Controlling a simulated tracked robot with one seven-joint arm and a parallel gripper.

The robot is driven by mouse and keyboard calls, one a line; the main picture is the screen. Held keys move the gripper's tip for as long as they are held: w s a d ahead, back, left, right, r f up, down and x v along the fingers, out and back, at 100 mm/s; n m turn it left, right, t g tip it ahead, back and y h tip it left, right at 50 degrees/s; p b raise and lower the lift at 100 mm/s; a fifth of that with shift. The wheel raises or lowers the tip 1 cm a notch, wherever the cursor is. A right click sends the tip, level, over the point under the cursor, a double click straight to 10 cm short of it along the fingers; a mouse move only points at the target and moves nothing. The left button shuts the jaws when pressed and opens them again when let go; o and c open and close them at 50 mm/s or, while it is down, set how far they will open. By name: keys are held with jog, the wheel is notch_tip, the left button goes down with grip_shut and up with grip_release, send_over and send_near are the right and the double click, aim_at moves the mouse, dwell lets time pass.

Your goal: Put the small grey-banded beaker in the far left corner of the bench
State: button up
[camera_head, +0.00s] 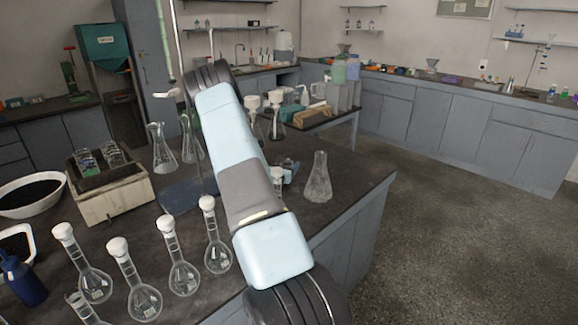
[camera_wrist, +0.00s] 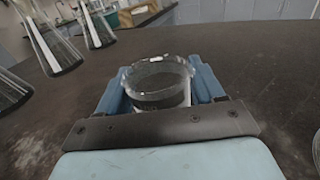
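A small clear glass beaker with a grey band and a white patch (camera_wrist: 160,88) stands between the blue fingers of my gripper (camera_wrist: 160,90) in the wrist view. The fingers lie against both its sides, so my gripper looks shut on it. In the head view my arm hides most of my gripper (camera_head: 285,172), which is low over the dark bench (camera_head: 345,180), near its right part. I cannot tell whether the beaker touches the bench top.
A conical flask (camera_head: 318,180) stands just right of my gripper. Several stoppered flasks (camera_head: 180,270) line the front. A wooden box (camera_head: 115,200) holding glass beakers and a white bowl (camera_head: 28,196) are at left. More conical flasks (camera_head: 163,150) stand behind my arm's left side.

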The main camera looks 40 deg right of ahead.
jog(key=shift+o, duration=1.2)
jog(key=v, duration=1.2)
jog(key=shift+r, duration=0.1)
